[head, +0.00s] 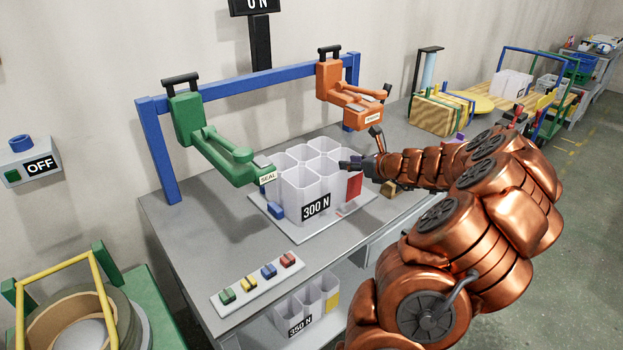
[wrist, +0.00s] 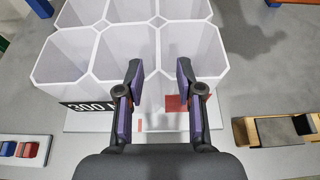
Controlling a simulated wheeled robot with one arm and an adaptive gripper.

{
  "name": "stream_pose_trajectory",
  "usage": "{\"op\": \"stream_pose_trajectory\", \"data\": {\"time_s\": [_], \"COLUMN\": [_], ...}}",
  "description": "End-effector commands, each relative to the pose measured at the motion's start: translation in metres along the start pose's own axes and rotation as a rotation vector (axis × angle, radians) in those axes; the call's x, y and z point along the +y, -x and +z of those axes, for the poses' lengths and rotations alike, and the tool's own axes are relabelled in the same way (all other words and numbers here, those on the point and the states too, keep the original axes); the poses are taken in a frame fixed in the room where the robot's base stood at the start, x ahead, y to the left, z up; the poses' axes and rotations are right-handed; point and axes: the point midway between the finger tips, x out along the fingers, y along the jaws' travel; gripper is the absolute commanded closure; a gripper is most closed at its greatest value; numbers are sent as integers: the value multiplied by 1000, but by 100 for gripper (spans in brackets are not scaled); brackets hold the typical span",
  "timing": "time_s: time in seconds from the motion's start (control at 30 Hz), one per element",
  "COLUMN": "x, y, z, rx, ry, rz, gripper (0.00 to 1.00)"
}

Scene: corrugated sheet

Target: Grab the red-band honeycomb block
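The red-band honeycomb block (head: 300,172) is a cluster of white, open-topped hexagonal cells standing upright on a pale plate on the grey bench. Its front has a "300 N" label and its right side a red band (head: 354,187). My gripper (head: 361,150) is open at the block's right side. In the wrist view the block (wrist: 70,55) fills the top, and my open gripper (wrist: 158,72) has its two fingers apart over its near edge. A cell wall shows between the fingers, with the red band (wrist: 175,103) partly behind the right finger. I cannot tell whether they touch it.
A green SEAL tool (head: 223,155) reaches close to the block's left side. An orange tool (head: 347,100) hangs behind it from a blue frame (head: 250,86). A strip of coloured clips (head: 257,284) lies at the front. A yellow-band block (head: 306,306) sits on the lower shelf.

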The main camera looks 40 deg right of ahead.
Motion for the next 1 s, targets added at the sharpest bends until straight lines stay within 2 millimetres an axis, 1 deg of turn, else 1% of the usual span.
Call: {"op": "stream_pose_trajectory", "data": {"time_s": [0.03, 0.13, 0.23, 0.47, 0.7, 0.8, 0.9, 1.0], "x": [1, 2, 3, 4, 5, 4, 5, 5], "y": [-8, -20, -29, -40, -70, -79, -84, -85], "z": [1, 1, 1, 1, 2, 2, 2, 2], "rx": [-1, -1, -1, 0, 0, -1, 0, -1], "ry": [1, 3, 3, 3, 6, 6, 6, 5], "rz": [2, 4, 6, 9, 9, 7, 8, 8], "gripper": [64, 64, 64, 64, 64, 64, 64, 64]}}
